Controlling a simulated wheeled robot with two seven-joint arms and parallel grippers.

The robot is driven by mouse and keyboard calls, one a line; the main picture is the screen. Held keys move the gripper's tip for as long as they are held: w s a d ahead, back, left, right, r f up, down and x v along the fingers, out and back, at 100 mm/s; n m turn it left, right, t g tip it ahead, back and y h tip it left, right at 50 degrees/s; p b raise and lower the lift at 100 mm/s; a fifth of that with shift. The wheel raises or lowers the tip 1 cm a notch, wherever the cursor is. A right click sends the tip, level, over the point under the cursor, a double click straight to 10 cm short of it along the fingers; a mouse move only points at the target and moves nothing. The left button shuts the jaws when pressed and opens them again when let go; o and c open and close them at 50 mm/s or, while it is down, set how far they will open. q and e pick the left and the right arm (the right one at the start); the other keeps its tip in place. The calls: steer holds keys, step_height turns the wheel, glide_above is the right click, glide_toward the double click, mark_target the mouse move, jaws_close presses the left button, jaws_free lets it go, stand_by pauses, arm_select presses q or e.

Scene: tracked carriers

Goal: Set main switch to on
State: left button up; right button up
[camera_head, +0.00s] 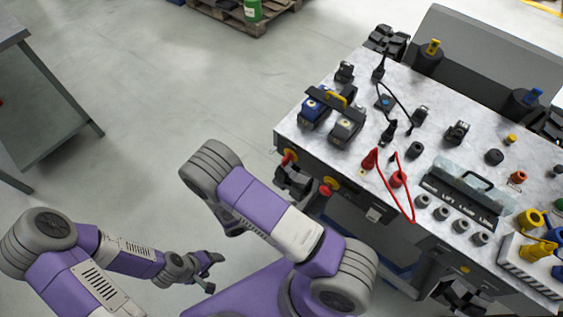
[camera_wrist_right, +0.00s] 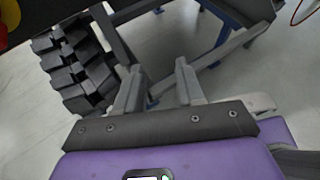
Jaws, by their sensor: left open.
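Two red knobs on yellow plates sit on the front side of the grey-topped carrier (camera_head: 300,125), one at the left (camera_head: 289,156) and one further right (camera_head: 328,188). I cannot tell which is the main switch, or its setting. A red and yellow part (camera_wrist_right: 8,15) shows at the top left corner of the right wrist view. My left gripper (camera_head: 208,270) is open and empty over the floor, well away from the carrier. My right gripper (camera_wrist_right: 160,84) has its fingers apart with nothing between them, near a black track. In the head view it is hidden.
The carrier top holds blue and black devices, red and black cables, a black-handled case (camera_head: 460,200) and several knobs. Black track (camera_wrist_right: 75,68) stands left of my right fingers. A grey table (camera_head: 50,75) is at the left. The floor between is clear.

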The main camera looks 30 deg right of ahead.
mark_target(283, 161)
steer(key=w+a+r+n+t+h, duration=0.3)
steer(key=w+r+n+t+h, duration=0.15)
steer(key=w+r+t, duration=0.45)
steer(key=shift+y, duration=0.25)
steer(key=x, duration=0.2)
steer(key=b+x, duration=0.1)
steer(key=x, duration=0.2)
steer(key=w+x, duration=0.1)
steer(key=x, duration=0.1)
steer(key=shift+w+f, duration=0.2)
steer(key=shift+f, duration=0.1)
steer(key=shift+c, duration=0.4)
jaws_close()
